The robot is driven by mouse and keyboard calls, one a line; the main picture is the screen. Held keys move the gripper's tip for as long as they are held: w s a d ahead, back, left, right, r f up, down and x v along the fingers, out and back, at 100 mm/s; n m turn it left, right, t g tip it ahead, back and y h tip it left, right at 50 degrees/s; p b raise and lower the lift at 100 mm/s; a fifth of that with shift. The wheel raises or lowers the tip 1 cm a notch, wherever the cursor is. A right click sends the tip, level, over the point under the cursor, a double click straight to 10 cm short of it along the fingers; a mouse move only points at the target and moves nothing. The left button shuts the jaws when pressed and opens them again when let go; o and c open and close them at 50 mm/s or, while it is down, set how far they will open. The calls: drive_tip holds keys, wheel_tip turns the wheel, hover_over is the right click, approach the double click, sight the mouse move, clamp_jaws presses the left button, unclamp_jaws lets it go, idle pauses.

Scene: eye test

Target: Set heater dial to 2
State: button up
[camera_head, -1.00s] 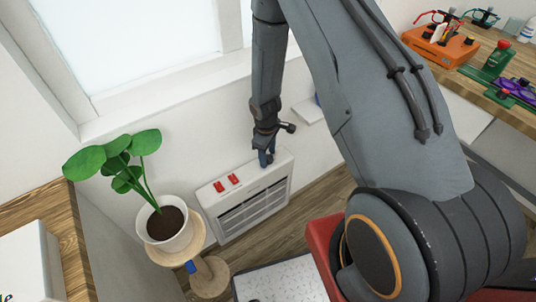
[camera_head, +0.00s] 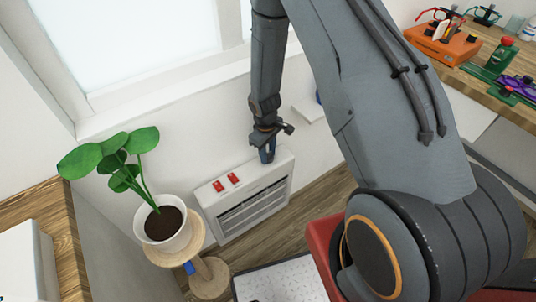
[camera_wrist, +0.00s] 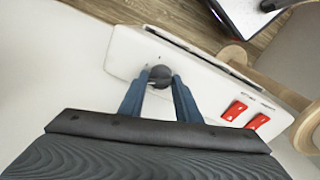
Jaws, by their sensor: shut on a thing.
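The white heater (camera_head: 245,212) stands on the floor against the wall, with a slatted front grille. In the wrist view its white top panel (camera_wrist: 203,82) carries a dark round dial (camera_wrist: 160,74) near one end. My gripper (camera_wrist: 160,77) has one blue finger on each side of the dial and is shut on it. In the head view my gripper (camera_head: 267,153) points down at the right end of the heater's top, and the dial is hidden there. The dial's pointer and numbers are too small to read.
Two red switches (camera_head: 226,183) sit on the heater's top, left of my gripper. A potted plant (camera_head: 163,243) on a round wooden stand is close to the heater's left. A small white shelf (camera_head: 309,111) is on the wall to the right.

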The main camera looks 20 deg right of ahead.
drive_tip(key=m+b, duration=0.2)
drive_tip(key=m, duration=0.2)
drive_tip(key=shift+m+b, duration=0.65)
drive_tip(key=shift+m, duration=0.95)
drive_tip(key=o, duration=1)
drive_tip(key=shift+a, duration=0.1)
drive_tip(key=shift+r, duration=0.1)
drive_tip(key=shift+a+r+b, duration=0.1)
drive_tip(key=shift+r+b, duration=0.4)
drive_tip(key=shift+r, duration=3.3)
